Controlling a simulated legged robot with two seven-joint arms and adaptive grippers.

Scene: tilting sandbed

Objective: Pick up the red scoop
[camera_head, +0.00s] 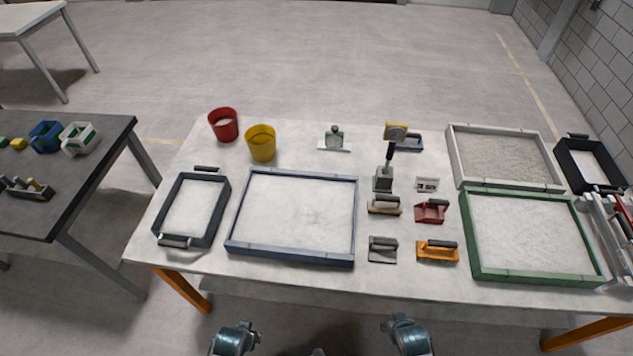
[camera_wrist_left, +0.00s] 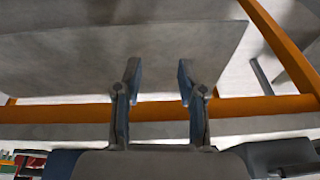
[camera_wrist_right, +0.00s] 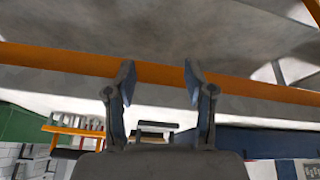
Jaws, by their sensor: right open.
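The red scoop (camera_head: 430,212), with a dark handle, lies on the white table (camera_head: 310,277) right of centre in the head view. It sits above an orange tool (camera_head: 437,253) and right of a wooden-edged tool (camera_head: 383,207). My left gripper (camera_wrist_left: 158,68) is open and empty in the left wrist view. My right gripper (camera_wrist_right: 158,70) is open and empty in the right wrist view. Both grippers are away from the scoop, near the table's front edge. In the head view only parts of my arms show at the bottom, and the fingertips cannot be made out.
A grey tool (camera_head: 382,250) lies left of the orange one. A green-framed sandbed (camera_head: 475,250) is close right of the scoop, and a blue-framed tray (camera_head: 357,215) stands to the left. Red (camera_head: 223,126) and yellow (camera_head: 261,145) buckets stand back left.

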